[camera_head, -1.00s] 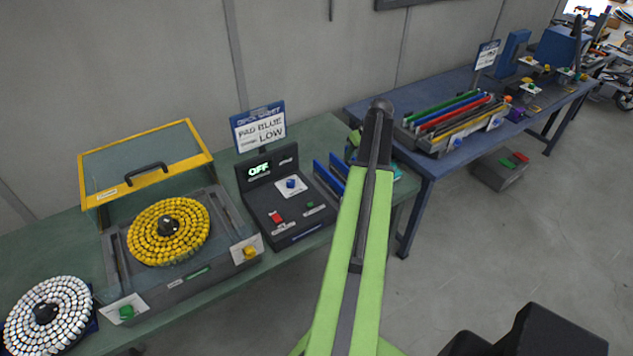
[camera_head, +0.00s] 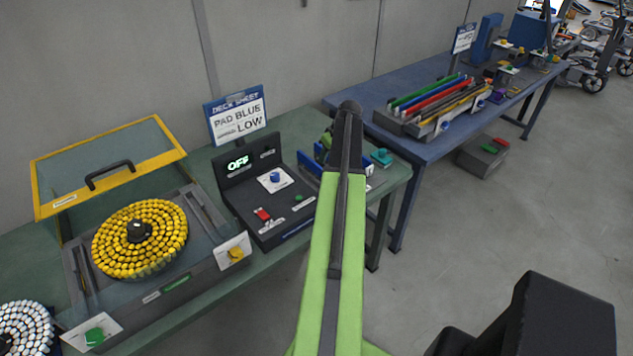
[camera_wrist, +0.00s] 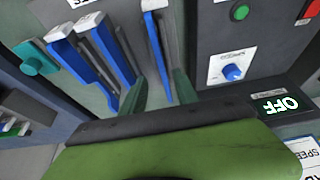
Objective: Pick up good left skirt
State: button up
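Several upright blue panels, which look like the skirts, stand at the right end of the green bench. In the wrist view one blue panel (camera_wrist: 156,50) stands alone in the upper middle. Two more blue panels (camera_wrist: 78,68) (camera_wrist: 112,58) stand to its left with grey slats beside them. I cannot tell which is the good left skirt. My gripper (camera_wrist: 160,88) is open, with one green finger on each side of the lone panel's lower part. Contact is not clear. In the head view my arm hides most of the gripper and part of the blue panels (camera_head: 308,165).
A black control box (camera_head: 268,215) reading OFF stands close to the panels, with a "PAD BLUE LOW" sign (camera_head: 236,115) behind. A teal knob (camera_head: 381,157) is at the bench end. A yellow-framed lid (camera_head: 110,165) stands open at left. A blue table (camera_head: 440,145) is beyond.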

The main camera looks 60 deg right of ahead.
aim_at(320, 167)
jog(key=b+x, duration=0.4)
jog(key=x, duration=0.3)
jog(key=shift+s+b, duration=0.15)
jog(key=shift+b, duration=0.25)
jog(key=shift+w+f, duration=0.15)
jog(key=shift+w, duration=0.1)
jog(key=b+x, duration=0.5)
jog(key=shift+w+d, duration=0.1)
jog(key=shift+w, duration=0.2)
jog(key=shift+r, duration=0.2)
jog(key=shift+c, duration=0.2)
grip_shut()
